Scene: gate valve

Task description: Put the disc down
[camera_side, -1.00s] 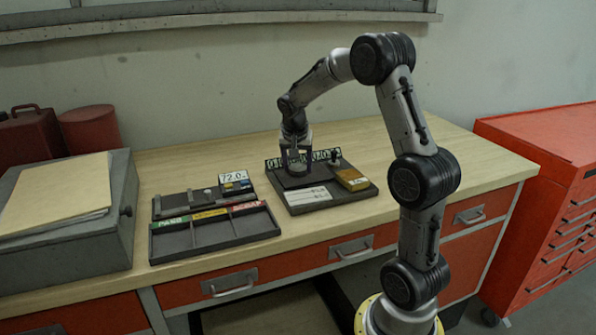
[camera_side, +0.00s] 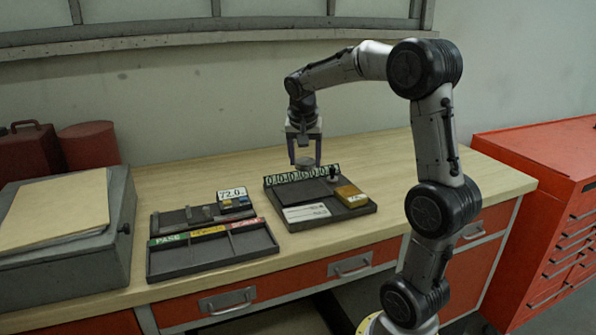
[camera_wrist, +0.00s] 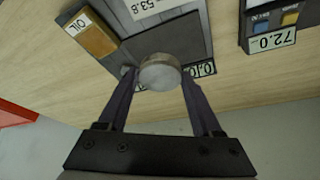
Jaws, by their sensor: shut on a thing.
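My gripper (camera_side: 304,163) is shut on a small round grey metal disc (camera_wrist: 160,72). In the wrist view the disc sits between the two fingertips (camera_wrist: 160,84). In the side view the disc (camera_side: 305,162) hangs above the rear part of a dark board (camera_side: 330,215), with a gap below it. The board carries a dark square plate (camera_side: 296,194), a white label (camera_side: 306,212) and a row of number tiles (camera_side: 300,174) along its back edge. The plate also shows beneath the disc in the wrist view.
A yellow block marked OIL (camera_wrist: 90,36) sits on the board's right side. Left of the board stand a sorting tray (camera_side: 214,250) with coloured labels and a gauge unit reading 72.0 (camera_side: 231,194). A grey box (camera_side: 70,240) stands at far left. Bare wooden bench (camera_side: 420,160) lies to the right.

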